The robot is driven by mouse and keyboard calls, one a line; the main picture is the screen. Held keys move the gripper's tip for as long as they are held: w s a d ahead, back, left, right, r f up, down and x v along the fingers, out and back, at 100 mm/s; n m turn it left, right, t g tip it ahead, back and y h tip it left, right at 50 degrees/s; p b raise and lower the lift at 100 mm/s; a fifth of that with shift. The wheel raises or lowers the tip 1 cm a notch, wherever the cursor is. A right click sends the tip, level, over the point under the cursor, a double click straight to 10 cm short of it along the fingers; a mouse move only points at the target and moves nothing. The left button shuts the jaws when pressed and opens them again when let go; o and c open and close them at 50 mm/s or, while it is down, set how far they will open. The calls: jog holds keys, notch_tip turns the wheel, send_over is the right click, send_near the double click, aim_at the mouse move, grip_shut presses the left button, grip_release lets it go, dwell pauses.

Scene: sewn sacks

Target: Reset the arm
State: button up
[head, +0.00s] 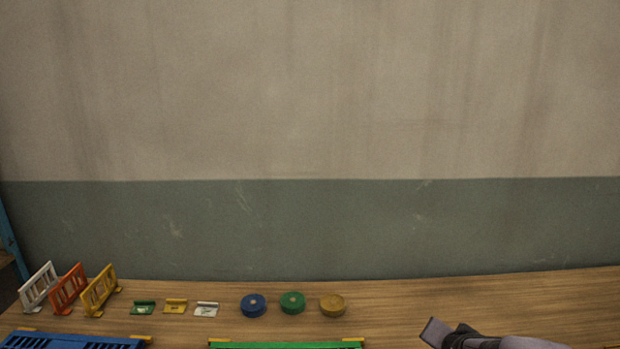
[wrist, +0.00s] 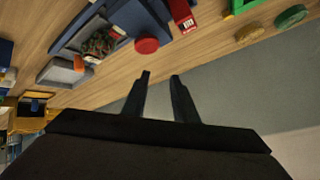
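My gripper (wrist: 160,74) shows in the wrist view with its two dark fingers apart and nothing between them. The fingertips point toward the wooden table (wrist: 205,48), and no object touches them. A grey-purple and black shape (head: 480,340) is cut off at the bottom right of the head view; I cannot tell whether it is part of my arm.
In the head view, white, orange and yellow racks (head: 70,288) stand at left. Small green, yellow and white holders (head: 175,306) and blue, green and yellow discs (head: 292,302) lie mid-table. Blue (head: 70,341) and green (head: 285,345) crates edge the front. The right side is largely clear.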

jog(key=s+a+f+n+g+y+b, duration=0.1)
jog(key=s+a+f+n+g, duration=0.3)
jog(key=s, duration=0.7)
jog(key=s+a+f+n+g+y+b, duration=0.1)
jog(key=s+a+f+n+g, duration=0.3)
jog(key=s+a+f, duration=0.4)
jog(key=s+a+g+y, duration=0.1)
jog(key=s+a, duration=0.2)
jog(key=shift+s+a+n, duration=0.25)
jog(key=shift+s+n, duration=0.1)
jog(key=shift+n, duration=0.05)
jog(key=shift+r, duration=0.1)
